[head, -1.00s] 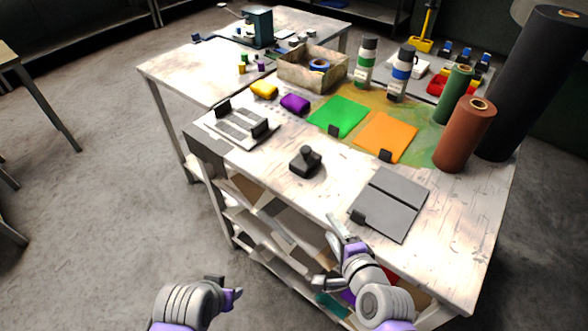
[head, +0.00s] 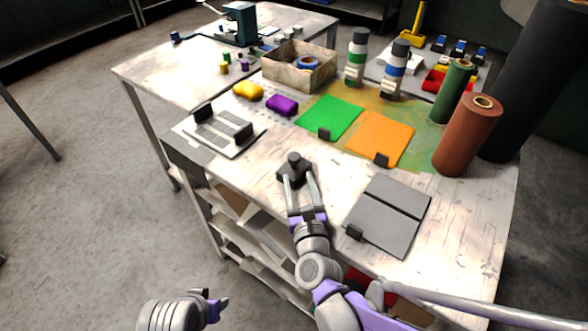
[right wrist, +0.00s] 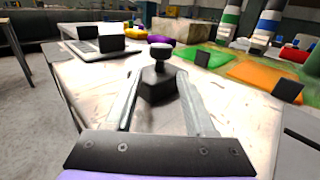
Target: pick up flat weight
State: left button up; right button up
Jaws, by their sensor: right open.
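The flat weight (head: 294,169) is a dark block with a round knob on top, standing upright on the white workbench near its front edge. My right gripper (head: 300,188) is open, its two fingers pointing at the weight from the front. In the right wrist view the weight (right wrist: 158,82) stands between the finger tips or just beyond them; I cannot tell whether they touch it. My left gripper (head: 216,306) is low at the bottom of the head view, away from the bench; its jaw opening does not show clearly.
A grey plate with raised black tabs (head: 220,130) lies left of the weight. A grey folder-like panel (head: 390,215) lies right. Green (head: 330,117) and orange (head: 380,138) sheets, a cardboard box (head: 299,66) and a brown roll (head: 467,136) stand farther back. Bare bench surrounds the weight.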

aim_at(295, 165)
jog(key=w, duration=0.4)
jog(key=w+a, duration=0.1)
jog(key=w, duration=0.1)
jog(key=shift+w, duration=0.15)
grip_shut()
jog(key=shift+r, duration=0.1)
dwell(1.2)
